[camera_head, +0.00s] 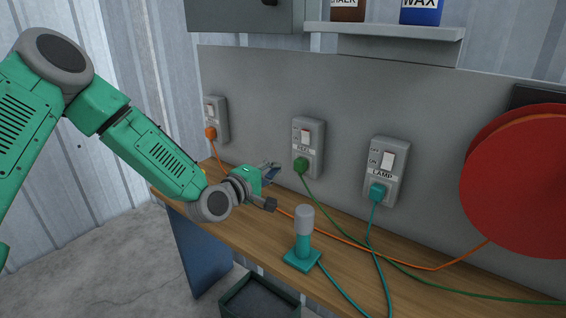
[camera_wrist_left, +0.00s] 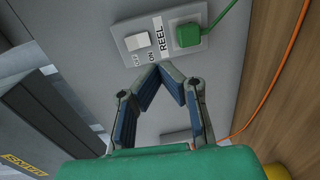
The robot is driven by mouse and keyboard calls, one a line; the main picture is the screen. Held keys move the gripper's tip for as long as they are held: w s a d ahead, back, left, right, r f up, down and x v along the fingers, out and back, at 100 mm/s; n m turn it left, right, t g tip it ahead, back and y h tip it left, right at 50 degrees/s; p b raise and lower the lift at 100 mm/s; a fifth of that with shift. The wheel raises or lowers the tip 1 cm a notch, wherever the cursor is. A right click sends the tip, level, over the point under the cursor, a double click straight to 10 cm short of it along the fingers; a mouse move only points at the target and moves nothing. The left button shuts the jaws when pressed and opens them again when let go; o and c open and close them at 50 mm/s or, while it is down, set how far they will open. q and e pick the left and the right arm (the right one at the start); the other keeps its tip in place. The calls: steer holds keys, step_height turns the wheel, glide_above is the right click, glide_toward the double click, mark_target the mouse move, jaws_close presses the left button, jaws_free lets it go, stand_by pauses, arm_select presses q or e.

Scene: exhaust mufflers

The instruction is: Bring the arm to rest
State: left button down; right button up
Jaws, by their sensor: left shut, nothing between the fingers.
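My left arm comes in from the left in the head view, and its gripper (camera_head: 272,167) hangs above the bench, near the wall panel. In the left wrist view the two fingertips (camera_wrist_left: 163,68) meet and hold nothing. Beyond them is the REEL switch box (camera_wrist_left: 145,40) with a green plug (camera_wrist_left: 188,35) in it; the fingertips look close to its lower edge, and I cannot tell the gap. The REEL box (camera_head: 309,140) is right of the gripper in the head view. My right gripper is not in view.
An orange-plug switch box (camera_head: 215,113) and the LAMP box (camera_head: 386,165) flank the REEL box. A teal lamp (camera_head: 303,245) stands on the wooden bench (camera_head: 345,262), crossed by cords. A red reel (camera_head: 520,185) is at right. A shelf (camera_head: 385,31) is above; a dark bin (camera_head: 258,298) is below.

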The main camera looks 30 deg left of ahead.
arm_select(q)
steer(key=s+d+f+m+g, duration=0.2)
steer(key=s+f, duration=0.1)
steer(key=f, duration=0.1)
steer(key=s+d+f+m+g, duration=0.1)
steer(key=s+d+f, duration=0.1)
steer(key=f, duration=0.3)
steer(key=s+d+f+m+g+h, duration=0.1)
steer(key=s+d+f+m+g, duration=0.1)
steer(key=s+d+f, duration=0.1)
steer(key=shift+s+f+m+g, duration=0.3)
steer(key=shift+s+f, duration=0.45)
steer(key=shift+f, duration=0.2)
steer(key=s+f+m+g+y, duration=0.1)
steer(key=s+f+m+g, duration=0.2)
steer(key=s, duration=0.7)
steer(key=s+a+f+m+g+y, duration=0.1)
steer(key=s+f+m+g, duration=0.3)
steer(key=s, duration=0.6)
steer(key=s+f+m+g+y, duration=0.1)
steer(key=s+f+m+g, duration=0.2)
steer(key=s+f, duration=0.3)
steer(key=s+m, duration=0.1)
steer(key=s, duration=0.4)
steer(key=shift+a+f+g+y, duration=0.2)
steer(key=shift+f+g+y, duration=0.1)
steer(key=shift+f, duration=0.05)
